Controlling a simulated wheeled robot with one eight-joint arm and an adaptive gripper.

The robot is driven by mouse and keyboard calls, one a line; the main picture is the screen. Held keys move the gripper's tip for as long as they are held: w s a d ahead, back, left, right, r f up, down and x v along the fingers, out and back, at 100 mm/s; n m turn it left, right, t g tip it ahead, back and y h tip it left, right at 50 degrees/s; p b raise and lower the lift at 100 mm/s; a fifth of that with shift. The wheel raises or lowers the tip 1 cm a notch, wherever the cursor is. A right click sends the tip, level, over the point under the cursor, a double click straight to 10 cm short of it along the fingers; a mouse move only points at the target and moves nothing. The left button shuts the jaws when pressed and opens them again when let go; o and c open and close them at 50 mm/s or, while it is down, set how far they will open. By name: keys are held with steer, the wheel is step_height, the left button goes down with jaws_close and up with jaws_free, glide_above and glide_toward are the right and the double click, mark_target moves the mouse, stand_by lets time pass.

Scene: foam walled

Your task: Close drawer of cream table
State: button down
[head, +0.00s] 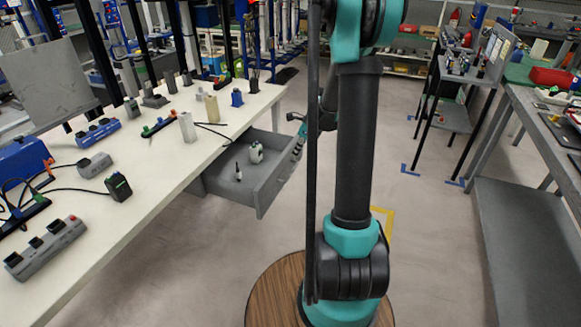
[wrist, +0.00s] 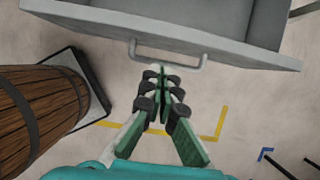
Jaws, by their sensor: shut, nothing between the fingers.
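The cream table (head: 160,170) runs along the left of the head view. Its grey drawer (head: 236,187) is pulled out toward the right, with a white item and a small dark-and-white item inside. In the wrist view the drawer's front edge (wrist: 240,52) crosses the top, with a grey bar handle (wrist: 168,58) on it. My gripper (wrist: 161,72) is shut and empty, its tips pointing at the handle and very close to it. I cannot tell whether they touch. In the head view my arm hides part of the area beside the drawer front.
Power strips (head: 45,247), a blue box (head: 22,160) and several small devices stand on the tabletop. A grey workbench (head: 545,130) and a dark stand (head: 455,85) are on the right. The floor between (head: 430,220) is clear.

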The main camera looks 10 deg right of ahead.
glide_toward(288, 167)
steer(key=s+a+f, duration=0.1)
steer(key=a+f, duration=0.1)
steer(key=s+a+f, duration=0.2)
steer(key=shift+s+a+f, duration=0.2)
steer(key=shift+s+f, duration=0.15)
steer(key=w+a, duration=0.4)
steer(key=a, duration=0.2)
steer(key=w+a, duration=0.5)
steer(key=a, duration=0.1)
steer(key=w+a, duration=0.4)
steer(key=a, duration=0.3)
steer(key=shift+w, duration=0.4)
steer(key=shift+w+a, duration=0.65)
steer(key=shift+a, duration=0.2)
steer(key=shift+a+r, duration=0.1)
steer(key=shift+w+r, duration=0.1)
